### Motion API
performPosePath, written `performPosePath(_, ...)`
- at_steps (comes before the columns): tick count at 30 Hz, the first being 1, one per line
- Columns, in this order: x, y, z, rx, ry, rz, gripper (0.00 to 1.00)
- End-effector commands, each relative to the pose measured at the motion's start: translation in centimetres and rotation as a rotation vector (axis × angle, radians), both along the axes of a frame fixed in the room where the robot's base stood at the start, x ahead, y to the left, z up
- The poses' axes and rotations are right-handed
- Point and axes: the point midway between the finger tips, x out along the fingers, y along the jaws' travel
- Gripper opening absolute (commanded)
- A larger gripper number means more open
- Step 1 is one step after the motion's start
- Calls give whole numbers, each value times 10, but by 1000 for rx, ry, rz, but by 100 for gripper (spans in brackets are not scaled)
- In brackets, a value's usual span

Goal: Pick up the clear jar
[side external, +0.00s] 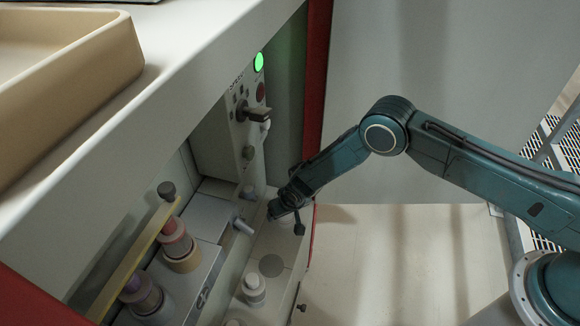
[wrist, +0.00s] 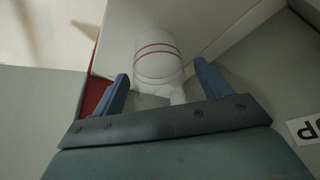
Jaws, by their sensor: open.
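A pale, see-through-looking jar (wrist: 158,62) with two thin reddish rings shows in the wrist view, on a light surface. My gripper (wrist: 161,72) is open, with one blue finger on each side of the jar's near part. I cannot tell whether either finger touches it. In the side view my gripper (side external: 285,208) is low at the recess's right end, by the pale ledge. The jar cannot be made out clearly there, as the gripper covers that spot.
A white jar with a grey top (side external: 253,290) stands nearer on the ledge. A control panel with a knob (side external: 254,113) and green light (side external: 259,62) is above. A red post (side external: 316,90) stands close by.

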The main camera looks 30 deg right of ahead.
Motion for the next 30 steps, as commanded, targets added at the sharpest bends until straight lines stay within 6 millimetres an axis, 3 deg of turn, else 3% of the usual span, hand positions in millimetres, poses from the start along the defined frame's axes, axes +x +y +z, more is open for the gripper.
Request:
performPosePath(7, 7, 0, -17, 0, 0, 0, 76)
performPosePath(24, 8, 0, -19, 0, 0, 0, 76)
performPosePath(25, 8, 0, -19, 0, 0, 0, 74)
performPosePath(30, 8, 0, -19, 0, 0, 0, 41)
